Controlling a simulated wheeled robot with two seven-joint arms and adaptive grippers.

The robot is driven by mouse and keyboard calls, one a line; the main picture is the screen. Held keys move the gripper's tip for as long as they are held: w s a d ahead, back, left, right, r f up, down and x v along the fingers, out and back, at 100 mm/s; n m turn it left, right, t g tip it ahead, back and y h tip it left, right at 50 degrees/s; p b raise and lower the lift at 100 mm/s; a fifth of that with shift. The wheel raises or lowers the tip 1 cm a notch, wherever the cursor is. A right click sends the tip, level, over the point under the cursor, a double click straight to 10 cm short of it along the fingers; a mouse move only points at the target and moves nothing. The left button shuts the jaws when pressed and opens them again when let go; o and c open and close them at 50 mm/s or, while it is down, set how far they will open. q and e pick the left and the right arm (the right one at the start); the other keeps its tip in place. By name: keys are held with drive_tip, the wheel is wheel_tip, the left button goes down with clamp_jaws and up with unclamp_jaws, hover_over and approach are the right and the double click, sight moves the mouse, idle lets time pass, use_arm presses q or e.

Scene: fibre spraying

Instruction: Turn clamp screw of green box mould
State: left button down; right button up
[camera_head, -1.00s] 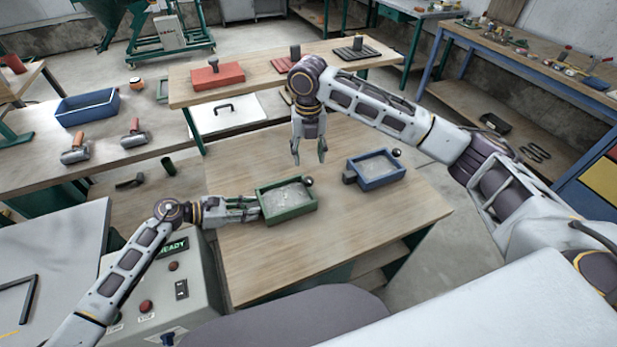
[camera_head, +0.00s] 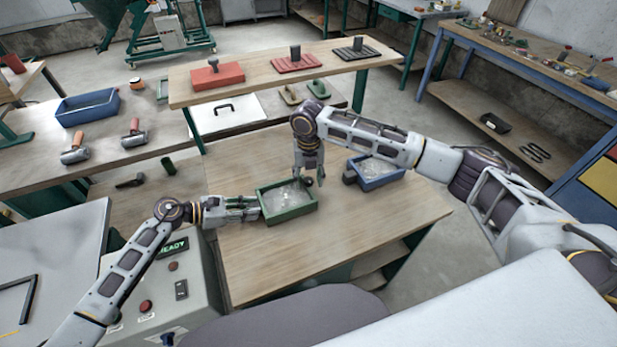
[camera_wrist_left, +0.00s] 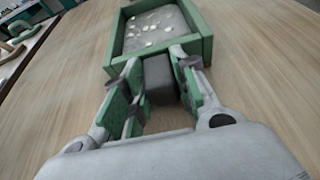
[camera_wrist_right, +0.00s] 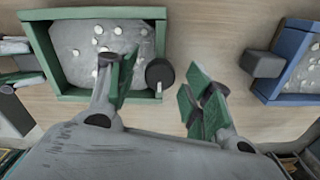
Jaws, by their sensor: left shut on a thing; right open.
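The green box mould (camera_head: 289,214) sits on the wooden table with a grey fill and white pebbles inside. My left gripper (camera_head: 247,208) is shut on the grey block (camera_wrist_left: 158,80) at the mould's left side. The black round knob of the clamp screw (camera_wrist_right: 160,73) is at the mould's opposite side. My right gripper (camera_wrist_right: 157,80) is open, pointing down, with its fingers on either side of the knob. In the head view the right gripper (camera_head: 308,180) partly covers the knob, and contact cannot be told.
A blue box mould (camera_head: 380,183) with its own grey block (camera_wrist_right: 262,64) stands just right of my right gripper. The wooden table (camera_head: 300,255) is clear in front. A raised shelf (camera_head: 260,84) behind holds red and dark pieces.

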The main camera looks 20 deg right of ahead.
drive_tip(key=shift+c, duration=0.4)
drive_tip(key=c, duration=1)
